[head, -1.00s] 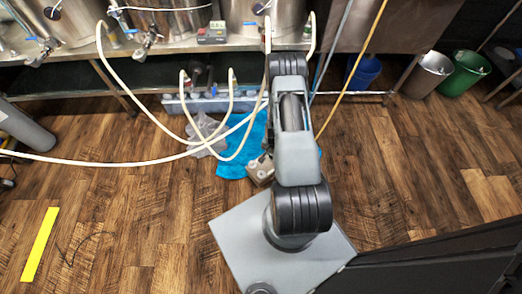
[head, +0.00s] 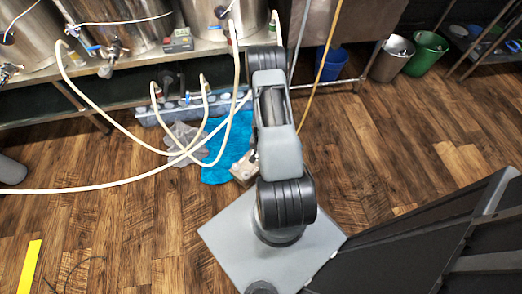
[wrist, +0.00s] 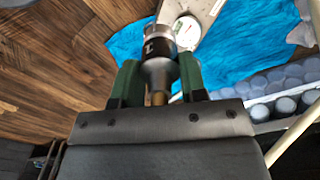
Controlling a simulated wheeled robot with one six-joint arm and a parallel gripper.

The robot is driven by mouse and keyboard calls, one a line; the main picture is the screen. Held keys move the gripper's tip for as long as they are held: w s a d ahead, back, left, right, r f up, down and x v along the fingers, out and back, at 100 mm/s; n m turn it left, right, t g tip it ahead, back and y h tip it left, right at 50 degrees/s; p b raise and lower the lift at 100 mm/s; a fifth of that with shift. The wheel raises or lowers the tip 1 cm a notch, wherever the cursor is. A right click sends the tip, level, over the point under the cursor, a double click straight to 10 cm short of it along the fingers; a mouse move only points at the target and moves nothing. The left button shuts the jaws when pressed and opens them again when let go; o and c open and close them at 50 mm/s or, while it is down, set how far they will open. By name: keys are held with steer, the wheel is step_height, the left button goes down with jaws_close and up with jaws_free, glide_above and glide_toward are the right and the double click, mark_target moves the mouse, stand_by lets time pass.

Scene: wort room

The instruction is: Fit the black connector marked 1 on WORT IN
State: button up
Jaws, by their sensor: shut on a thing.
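In the wrist view my gripper (wrist: 157,82) has green fingers shut on a metal connector with a black band (wrist: 158,48). A pale mark shows on the band, too small to read surely. The connector points away from my gripper, towards a pale plate with a round white dial (wrist: 187,32); I cannot tell whether they touch. In the head view a small pale block (head: 243,167) lies at the edge of a blue cloth (head: 215,172), partly behind my arm. My gripper is hidden by my arm there. No WORT IN label is readable.
Pale hoses (head: 110,118) loop from the steel tanks (head: 118,35) down to the floor. A blue-grey rack (head: 185,108) stands behind the cloth. Buckets (head: 427,52) stand at the back right. Wooden floor is open at right and front left. A dark panel (head: 430,250) is at lower right.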

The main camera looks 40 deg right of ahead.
steer(key=shift+r+p, duration=1.35)
steer(key=shift+r, duration=0.75)
